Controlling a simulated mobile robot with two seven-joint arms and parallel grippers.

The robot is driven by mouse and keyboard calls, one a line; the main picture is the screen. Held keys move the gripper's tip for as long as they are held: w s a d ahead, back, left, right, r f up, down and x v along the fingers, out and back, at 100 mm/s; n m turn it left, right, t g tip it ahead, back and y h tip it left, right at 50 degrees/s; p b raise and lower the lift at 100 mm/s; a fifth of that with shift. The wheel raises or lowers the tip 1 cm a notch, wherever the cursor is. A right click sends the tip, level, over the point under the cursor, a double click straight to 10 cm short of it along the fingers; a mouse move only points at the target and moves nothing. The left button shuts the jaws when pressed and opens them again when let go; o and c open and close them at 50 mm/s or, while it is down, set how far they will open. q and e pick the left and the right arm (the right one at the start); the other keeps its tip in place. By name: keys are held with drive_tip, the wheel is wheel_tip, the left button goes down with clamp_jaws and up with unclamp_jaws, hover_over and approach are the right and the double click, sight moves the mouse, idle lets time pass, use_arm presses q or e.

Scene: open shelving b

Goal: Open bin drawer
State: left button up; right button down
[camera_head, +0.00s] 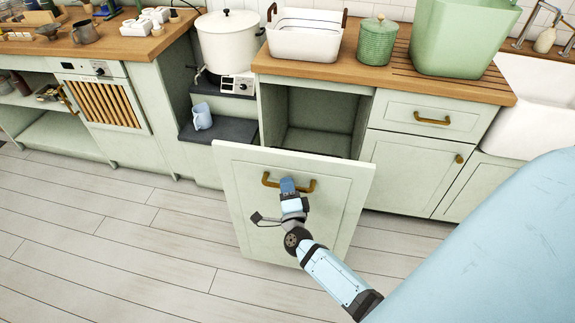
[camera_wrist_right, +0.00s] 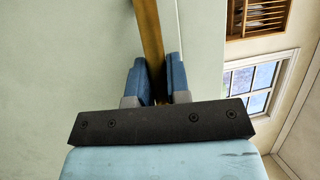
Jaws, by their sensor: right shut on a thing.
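The bin drawer (camera_head: 290,218) has a pale green front and stands pulled out from the lower cabinet, with a dark gap behind it. Its brass handle (camera_head: 308,186) runs across the upper part of the front. My right gripper (camera_head: 288,186) is at the middle of this handle. In the right wrist view the two blue fingers (camera_wrist_right: 160,82) stand on either side of the brass bar (camera_wrist_right: 150,35), shut on it. What is inside the drawer is hidden behind its front. My left gripper is not in view.
Above the opening, the wooden counter (camera_head: 330,70) holds a white basin (camera_head: 304,38), a green jar (camera_head: 377,42) and a green tub (camera_head: 462,40). A closed cabinet with a small drawer (camera_head: 433,117) is at the right. The plank floor (camera_head: 110,235) at the left is clear.

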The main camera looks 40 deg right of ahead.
drive_tip(key=c, duration=1.1)
unclamp_jaws()
drive_tip(key=shift+w, duration=0.1)
